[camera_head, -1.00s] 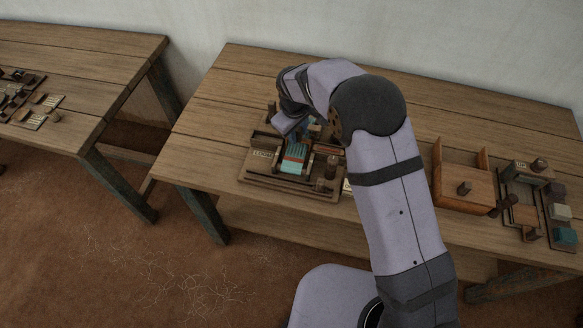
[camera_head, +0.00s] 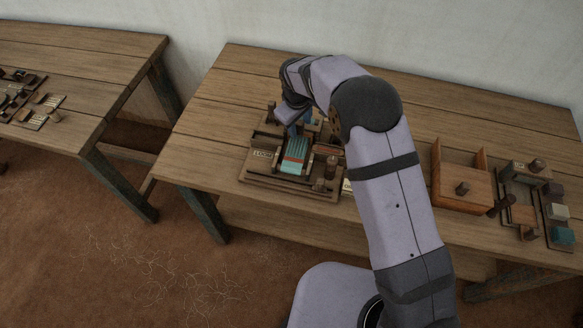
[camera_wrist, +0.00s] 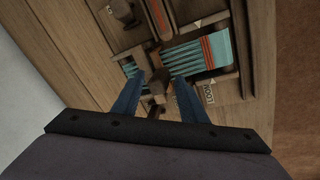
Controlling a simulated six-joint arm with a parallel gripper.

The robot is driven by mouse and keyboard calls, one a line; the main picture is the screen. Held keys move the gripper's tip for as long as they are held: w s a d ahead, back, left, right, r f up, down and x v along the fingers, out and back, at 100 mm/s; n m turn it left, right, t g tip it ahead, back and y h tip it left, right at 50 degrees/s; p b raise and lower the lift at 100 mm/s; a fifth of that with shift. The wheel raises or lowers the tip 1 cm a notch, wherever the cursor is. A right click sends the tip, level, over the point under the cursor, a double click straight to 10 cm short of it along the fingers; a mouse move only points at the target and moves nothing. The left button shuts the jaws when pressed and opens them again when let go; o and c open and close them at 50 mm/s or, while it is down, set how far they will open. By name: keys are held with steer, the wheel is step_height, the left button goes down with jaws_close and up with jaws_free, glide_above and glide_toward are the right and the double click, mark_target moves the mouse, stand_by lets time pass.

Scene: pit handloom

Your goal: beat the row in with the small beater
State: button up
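The small loom (camera_head: 250,178), marked LOOM, sits on the table with teal threads and cloth crossed by an orange stripe (camera_head: 296,158). The cloth also shows in the wrist view (camera_wrist: 218,48). My gripper (camera_head: 297,130) is over the loom's back part, its blue fingers pointing down. In the wrist view my gripper (camera_wrist: 160,78) has its fingers apart, with a brown wooden knob (camera_wrist: 158,84) between them. Gaps show beside the knob. I cannot tell for sure whether this knob belongs to the small beater, or how far below the fingertips it is.
A wooden box (camera_head: 462,187) with a knob stands to the right on the table (camera_head: 215,125). Further right is a tray with coloured blocks (camera_head: 565,236). Another table (camera_head: 85,60) with small parts stands at the left. The table is clear left of the loom.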

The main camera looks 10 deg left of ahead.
steer(key=shift+w+p+v, duration=0.2)
steer(key=shift+p+v, duration=0.4)
steer(key=shift+v, duration=0.3)
steer(key=shift+w+p+v, duration=0.25)
steer(key=shift+p+v, duration=0.3)
steer(key=shift+v, duration=0.4)
steer(key=shift+w+p+v, duration=0.2)
steer(key=shift+p+v, duration=0.4)
steer(key=shift+v, duration=0.3)
steer(key=shift+r, duration=0.2)
steer(key=s+d+r+m+g+b, duration=0.1)
steer(key=s+d+r+m, duration=0.2)
steer(key=d, duration=0.6)
steer(key=s+d+r+m, duration=0.2)
steer(key=s+d, duration=0.3)
steer(key=d, duration=0.3)
steer(key=s+d+m+g, duration=0.1)
steer(key=s+d+m, duration=0.2)
steer(key=s, duration=0.6)
steer(key=s+d+m+b, duration=0.1)
steer(key=s+d+m, duration=0.2)
steer(key=s+d, duration=0.5)
steer(key=s, duration=0.2)
steer(key=shift+s+f+m+g, duration=0.3)
steer(key=shift+f+m+g, duration=0.05)
steer(key=shift+m+g, duration=0.05)
